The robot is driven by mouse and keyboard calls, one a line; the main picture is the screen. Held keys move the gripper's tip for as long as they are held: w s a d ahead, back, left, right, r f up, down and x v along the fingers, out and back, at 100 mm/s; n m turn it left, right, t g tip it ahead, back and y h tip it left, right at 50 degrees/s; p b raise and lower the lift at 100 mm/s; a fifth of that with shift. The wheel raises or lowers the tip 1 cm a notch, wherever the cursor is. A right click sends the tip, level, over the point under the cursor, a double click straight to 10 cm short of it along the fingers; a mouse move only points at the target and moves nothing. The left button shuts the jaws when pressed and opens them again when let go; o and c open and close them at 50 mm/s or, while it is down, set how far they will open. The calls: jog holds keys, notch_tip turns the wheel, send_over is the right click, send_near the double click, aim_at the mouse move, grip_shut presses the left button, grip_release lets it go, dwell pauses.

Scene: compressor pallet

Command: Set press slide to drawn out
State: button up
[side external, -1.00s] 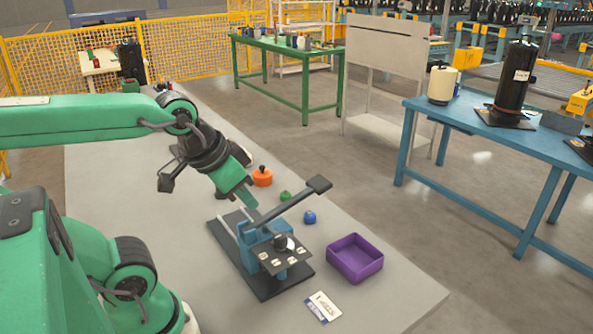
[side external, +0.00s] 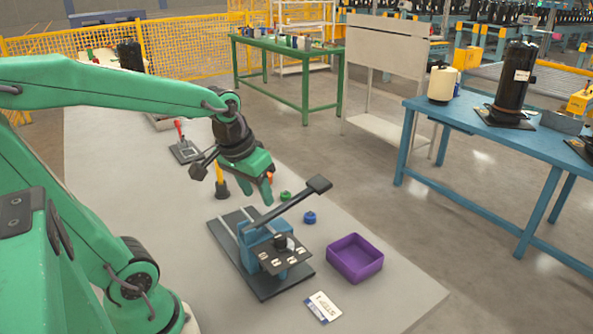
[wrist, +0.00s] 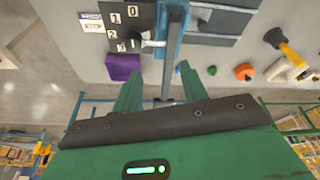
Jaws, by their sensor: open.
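The press (side external: 262,246) stands on a dark base plate with pale rails on the table. It has a blue body, a long dark lever (side external: 290,203) slanting up to the right, and a dark plate with white labels at its front. In the wrist view the press's lever (wrist: 172,60) runs between my two fingers, its depth unclear. The labels 0, 1 and 2 show on the dark plate (wrist: 121,32), beside a knob. My gripper (side external: 261,191) is open and empty, pointing down above and behind the press, apart from it in the side view.
A purple bin (side external: 355,260) stands right of the press, with a white card (side external: 323,307) in front. Blue (side external: 309,217) and green (side external: 285,196) knobs lie behind. A yellow-handled tool (side external: 220,183) and a red-handled device (side external: 184,147) stand left of my gripper.

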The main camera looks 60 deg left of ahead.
jog(key=w+a+f+n+g, duration=0.1)
jog(key=a+f, duration=0.2)
jog(key=w+a+f+n+g, duration=0.1)
jog(key=a+f+n, duration=0.1)
jog(key=a+f, duration=0.1)
jog(key=w+a+f+n+g, duration=0.1)
jog(key=a+f+n, duration=0.1)
jog(key=a+f, duration=0.1)
jog(key=shift+a+f+h, duration=0.15)
jog(key=shift+a+h, duration=0.15)
jog(key=shift+a, duration=0.45)
jog(key=shift+a+f, duration=0.35)
jog(key=shift+f, duration=0.1)
jog(key=shift+f, duration=3.8)
grip_shut()
